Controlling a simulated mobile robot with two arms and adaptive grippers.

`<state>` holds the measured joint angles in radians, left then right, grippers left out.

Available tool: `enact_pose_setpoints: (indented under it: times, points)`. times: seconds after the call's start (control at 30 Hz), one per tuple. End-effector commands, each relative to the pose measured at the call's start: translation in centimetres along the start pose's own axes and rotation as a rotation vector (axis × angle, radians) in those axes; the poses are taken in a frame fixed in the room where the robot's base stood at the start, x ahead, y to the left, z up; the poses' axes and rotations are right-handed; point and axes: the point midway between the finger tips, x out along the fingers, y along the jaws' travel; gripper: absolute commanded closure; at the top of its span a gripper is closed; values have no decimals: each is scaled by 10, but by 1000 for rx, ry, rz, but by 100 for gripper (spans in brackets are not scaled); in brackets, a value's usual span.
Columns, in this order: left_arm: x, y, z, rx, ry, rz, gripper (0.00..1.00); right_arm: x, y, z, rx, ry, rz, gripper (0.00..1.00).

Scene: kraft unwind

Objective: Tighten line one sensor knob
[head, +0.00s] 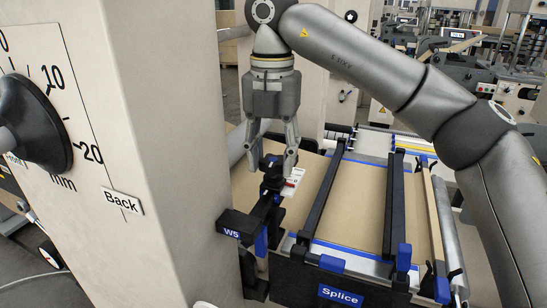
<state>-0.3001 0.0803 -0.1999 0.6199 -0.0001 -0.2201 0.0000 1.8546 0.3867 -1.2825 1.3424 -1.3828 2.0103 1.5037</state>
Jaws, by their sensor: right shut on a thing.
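My right gripper (271,158) comes down from above, its two grey fingers on either side of a small black knob (271,163). It is shut on this knob, which the fingers partly hide. The knob sits at the top of a black sensor bracket (240,222) with blue parts and a blue "W5" label. A small white and red piece (293,182) sits right beside the fingers. Whether the knob is turned tight cannot be seen. My left gripper is not in view.
A beige column (165,100) fills the left, with a large black dial knob (35,122) and millimetre scale on it. Right of the bracket, brown web lies on the splice table (345,205) under two black bars (326,190). Other machines stand behind.

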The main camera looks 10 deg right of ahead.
Motion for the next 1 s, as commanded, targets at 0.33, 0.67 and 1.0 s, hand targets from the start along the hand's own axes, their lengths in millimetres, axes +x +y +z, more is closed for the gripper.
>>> enact_pose_setpoints:
  times: [0.33,0.67,1.0]
  points:
    - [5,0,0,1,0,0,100,-6,2,0,144,-6,14,83]
    - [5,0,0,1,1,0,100,-7,2,0,170,-6,14,82]
    - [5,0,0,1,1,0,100,-6,2,0,169,-6,13,45]
